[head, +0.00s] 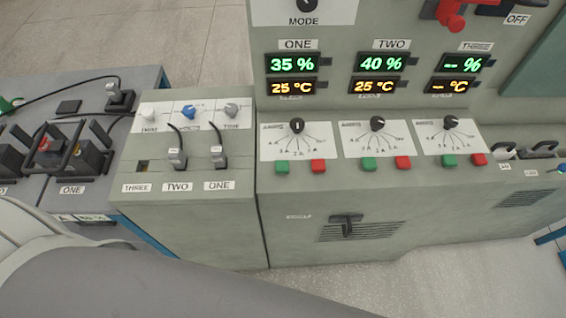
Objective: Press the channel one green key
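The channel one green key (282,168) is a small green square button on the front ledge of the console, below the leftmost dial panel (290,146). A red key (318,166) sits just to its right. Above them the ONE display (292,64) reads 35 % in green and 25 °C in orange. The black dial (297,125) of this panel is above the two keys. Neither gripper is in view. A large grey link of my own arm fills the lower left, apart from the keys in the picture.
Channels TWO and THREE have like panels to the right, with green keys (369,164) (449,160) and red keys. A lower box (195,205) on the left carries knobs and two plugged cables. A black handle (346,224) sticks out of the console front. The space before the keys looks clear.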

